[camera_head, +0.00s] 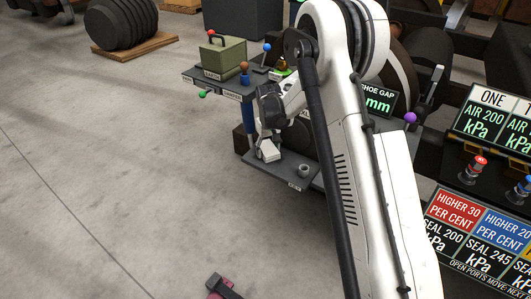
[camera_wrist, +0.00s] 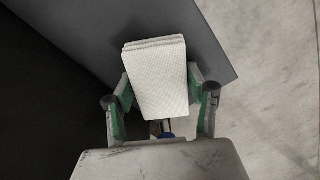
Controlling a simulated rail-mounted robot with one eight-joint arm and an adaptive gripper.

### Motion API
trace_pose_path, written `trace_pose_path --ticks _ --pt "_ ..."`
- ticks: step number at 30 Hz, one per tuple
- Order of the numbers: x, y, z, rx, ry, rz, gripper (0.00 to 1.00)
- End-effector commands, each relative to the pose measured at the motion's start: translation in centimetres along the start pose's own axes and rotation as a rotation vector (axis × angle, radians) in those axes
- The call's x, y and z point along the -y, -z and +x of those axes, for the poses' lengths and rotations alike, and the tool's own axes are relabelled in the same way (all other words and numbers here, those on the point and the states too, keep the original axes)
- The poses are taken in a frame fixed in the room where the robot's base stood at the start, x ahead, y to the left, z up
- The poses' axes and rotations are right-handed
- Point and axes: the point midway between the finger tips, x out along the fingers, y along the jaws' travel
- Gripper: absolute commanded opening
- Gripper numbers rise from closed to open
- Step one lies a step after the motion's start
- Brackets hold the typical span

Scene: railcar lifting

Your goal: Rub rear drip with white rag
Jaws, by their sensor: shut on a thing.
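A folded white rag (camera_wrist: 158,80) is held between the fingers of my gripper (camera_wrist: 160,98) in the wrist view. In the head view my gripper (camera_head: 267,141) points down, with the white rag (camera_head: 268,151) at its tip just above the grey lower shelf (camera_head: 268,170). In the wrist view a dark grey flat surface (camera_wrist: 85,40) lies beneath the rag. I cannot tell whether the rag touches it. I cannot make out a drip in either view; the rag and gripper may hide it.
An upper tray (camera_head: 222,86) carries a green box (camera_head: 222,54) and coloured knobs. A small metal cup-like part (camera_head: 304,170) stands on the lower shelf. Gauge panels (camera_head: 480,225) stand at the right. The concrete floor (camera_head: 100,180) at the left is mostly clear.

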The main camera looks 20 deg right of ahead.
Motion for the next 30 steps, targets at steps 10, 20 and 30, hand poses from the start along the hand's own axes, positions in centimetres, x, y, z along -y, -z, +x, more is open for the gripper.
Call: trace_pose_path --ticks 10,20,30 --pt "-1.6 0.9 -0.1 0.0 0.0 0.001 0.29" --pt "-1.6 1.0 -0.6 -0.001 -0.001 0.001 0.29" --pt "-1.6 0.9 -3.5 -0.001 -0.002 0.002 0.29"
